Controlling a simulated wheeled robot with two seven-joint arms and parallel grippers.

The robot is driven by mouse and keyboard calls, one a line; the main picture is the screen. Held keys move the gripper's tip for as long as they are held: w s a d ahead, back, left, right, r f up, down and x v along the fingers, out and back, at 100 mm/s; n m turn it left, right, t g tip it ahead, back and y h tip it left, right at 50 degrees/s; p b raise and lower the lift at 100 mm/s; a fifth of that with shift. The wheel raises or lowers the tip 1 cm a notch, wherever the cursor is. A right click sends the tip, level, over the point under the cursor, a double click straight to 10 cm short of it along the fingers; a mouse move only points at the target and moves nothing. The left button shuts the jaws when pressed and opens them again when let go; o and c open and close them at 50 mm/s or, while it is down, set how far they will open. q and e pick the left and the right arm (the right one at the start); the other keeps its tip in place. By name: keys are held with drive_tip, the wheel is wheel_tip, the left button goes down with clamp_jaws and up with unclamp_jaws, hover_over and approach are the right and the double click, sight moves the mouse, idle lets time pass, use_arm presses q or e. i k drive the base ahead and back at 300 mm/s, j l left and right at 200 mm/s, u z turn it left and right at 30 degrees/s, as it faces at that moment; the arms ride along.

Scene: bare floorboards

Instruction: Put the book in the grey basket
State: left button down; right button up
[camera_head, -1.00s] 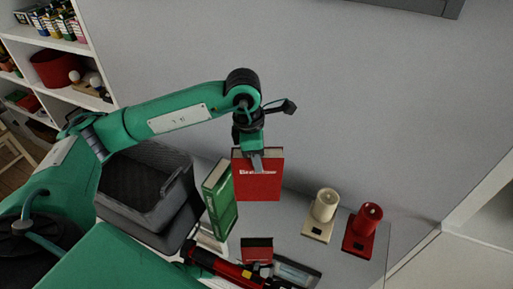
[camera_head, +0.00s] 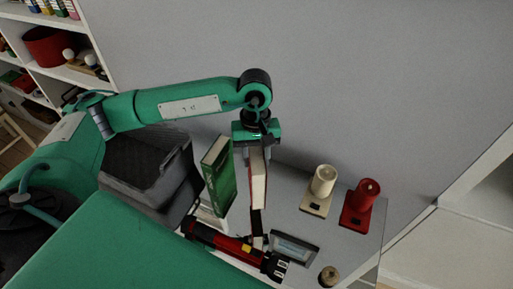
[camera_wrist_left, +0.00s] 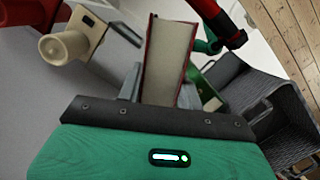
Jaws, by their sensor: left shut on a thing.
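My left gripper (camera_head: 257,150) is shut on the red book (camera_head: 259,182) and holds it upright, its page edge towards the head camera. In the left wrist view the book (camera_wrist_left: 165,65) stands between the two fingers, pale pages showing. The grey basket (camera_head: 128,178) is at the left of the surface, partly hidden by my arm. It also shows at the right of the left wrist view (camera_wrist_left: 246,88). The held book is to the right of the basket, with a green book (camera_head: 220,178) between them. My right gripper is not in view.
A cream candle holder (camera_head: 321,185) and a red one (camera_head: 361,203) stand to the right. A red and black flashlight-like tool (camera_head: 225,246) and a grey flat device (camera_head: 294,249) lie in front. A wall stands behind; white shelves (camera_head: 82,72) are at the left.

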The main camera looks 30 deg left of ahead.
sight(140, 168)
drive_tip(key=k+j, duration=0.3)
drive_tip(key=k+j+u, duration=0.15)
drive_tip(key=k+j, duration=0.15)
drive_tip(key=j, duration=0.2)
drive_tip(key=k+j, duration=0.3)
drive_tip(key=k+j+u, duration=0.1)
drive_tip(key=k+j, duration=0.15)
drive_tip(key=j, duration=0.3)
